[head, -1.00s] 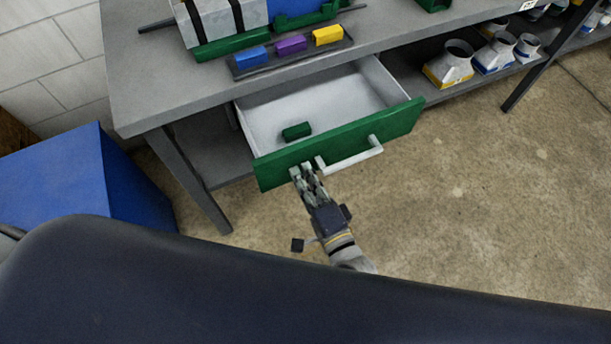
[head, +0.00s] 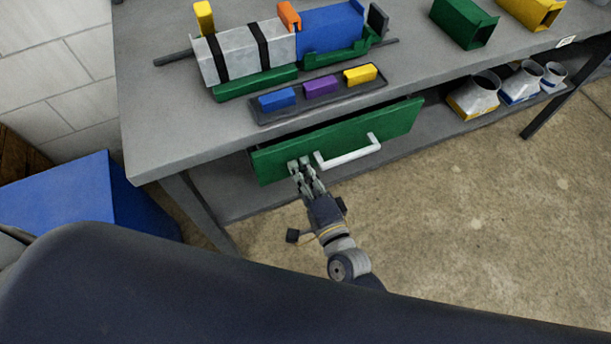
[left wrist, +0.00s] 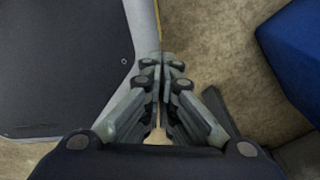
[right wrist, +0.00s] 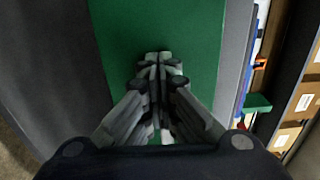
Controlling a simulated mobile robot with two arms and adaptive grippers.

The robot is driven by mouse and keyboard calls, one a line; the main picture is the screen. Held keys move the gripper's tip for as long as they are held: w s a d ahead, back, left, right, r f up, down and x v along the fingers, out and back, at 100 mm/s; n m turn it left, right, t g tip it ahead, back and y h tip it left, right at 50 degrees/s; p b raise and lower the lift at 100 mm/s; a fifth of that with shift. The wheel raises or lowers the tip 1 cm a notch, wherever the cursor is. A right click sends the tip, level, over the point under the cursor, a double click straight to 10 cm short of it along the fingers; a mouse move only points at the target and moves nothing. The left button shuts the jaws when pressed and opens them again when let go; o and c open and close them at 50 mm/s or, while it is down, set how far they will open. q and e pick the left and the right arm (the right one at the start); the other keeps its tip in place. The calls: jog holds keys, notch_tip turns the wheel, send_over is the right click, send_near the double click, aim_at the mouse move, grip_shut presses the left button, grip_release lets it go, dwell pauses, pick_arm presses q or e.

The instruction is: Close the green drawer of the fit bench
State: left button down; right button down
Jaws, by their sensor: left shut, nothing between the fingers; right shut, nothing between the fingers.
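The green drawer front (head: 390,122) sits under the top of the grey fit bench (head: 160,120). Its inside no longer shows in the head view; I cannot tell whether a small gap is left. A white bar handle (head: 348,156) is on its front. My right gripper (head: 300,167) is shut and empty, with its fingertips at the front, left of the handle. In the right wrist view the fingertips (right wrist: 160,60) lie against or very close to the green front (right wrist: 130,25). My left gripper (left wrist: 162,65) is shut and empty, seen only in the left wrist view.
A blue box (head: 75,195) stands on the floor at the left. On the bench top are a tray (head: 262,117) of coloured blocks and a strapped grey duct (head: 220,62). Several duct fittings (head: 474,95) stand on the lower shelf. The floor at right is clear.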

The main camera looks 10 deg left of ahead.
jog(key=x, duration=0.3)
pick_arm(q)
jog(key=shift+s+d+f, duration=0.25)
jog(key=shift+s+d, duration=0.2)
pick_arm(e)
jog(key=shift+d+r, duration=0.1)
jog(key=shift+r, duration=0.1)
pick_arm(q)
jog(key=shift+w+a, duration=0.1)
jog(key=shift+a, duration=0.05)
